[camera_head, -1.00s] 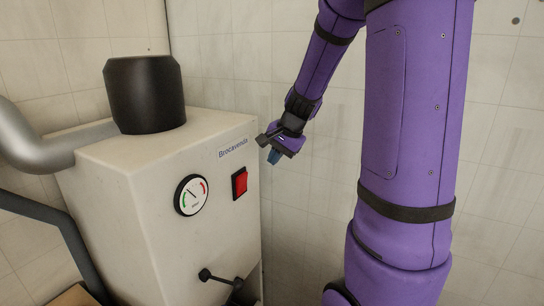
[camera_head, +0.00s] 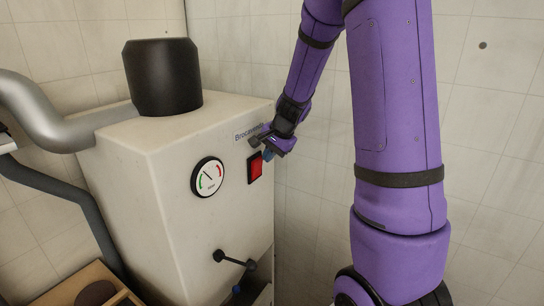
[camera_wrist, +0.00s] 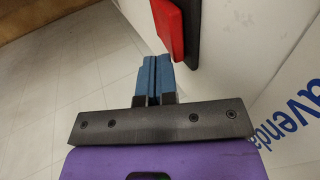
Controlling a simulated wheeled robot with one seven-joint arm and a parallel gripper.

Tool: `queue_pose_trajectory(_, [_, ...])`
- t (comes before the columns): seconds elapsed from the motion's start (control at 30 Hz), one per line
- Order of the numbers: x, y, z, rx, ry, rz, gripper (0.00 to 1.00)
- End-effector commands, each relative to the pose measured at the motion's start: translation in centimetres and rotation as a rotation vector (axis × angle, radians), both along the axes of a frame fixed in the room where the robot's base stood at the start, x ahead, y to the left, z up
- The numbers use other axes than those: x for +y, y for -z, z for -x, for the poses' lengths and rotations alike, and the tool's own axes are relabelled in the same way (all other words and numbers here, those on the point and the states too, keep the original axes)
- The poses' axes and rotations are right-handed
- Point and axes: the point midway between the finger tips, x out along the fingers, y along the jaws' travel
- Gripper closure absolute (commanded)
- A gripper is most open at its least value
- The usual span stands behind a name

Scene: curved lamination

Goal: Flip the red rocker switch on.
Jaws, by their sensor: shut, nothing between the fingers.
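The red rocker switch (camera_head: 255,168) sits in a black frame on the front of the cream machine (camera_head: 165,190), right of the gauge. In the wrist view the switch (camera_wrist: 169,24) stands out from the panel at the top. My gripper (camera_head: 267,155) is at the upper right of the switch and covers a little of its top corner in the head view. In the wrist view its blue fingertips (camera_wrist: 152,72) are together and empty, just short of the switch and slightly to its left. I cannot tell whether they touch it.
A round gauge (camera_head: 208,177) is left of the switch. A black lever handle (camera_head: 235,260) sticks out below. A wooden box (camera_head: 95,285) stands at lower left. Tiled wall lies behind.

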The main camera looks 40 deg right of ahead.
Motion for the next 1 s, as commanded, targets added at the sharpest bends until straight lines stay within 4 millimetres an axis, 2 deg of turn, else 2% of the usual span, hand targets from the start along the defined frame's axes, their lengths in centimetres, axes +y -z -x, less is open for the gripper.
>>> queue_pose_trajectory(0.17, [0.0, 0.0, -0.1, 0.0, 0.0, 0.0, 1.0])
queue_pose_trajectory(0.3, [0.5, -0.4, -1.3, -0.002, -0.004, 0.001, 1.0])
queue_pose_trajectory(0.63, [0.4, -0.5, -1.1, 0.0, -0.001, 0.0, 1.0])
queue_pose_trajectory(1.0, [0.4, -1.8, -1.2, 0.0, 0.0, 0.0, 1.0])
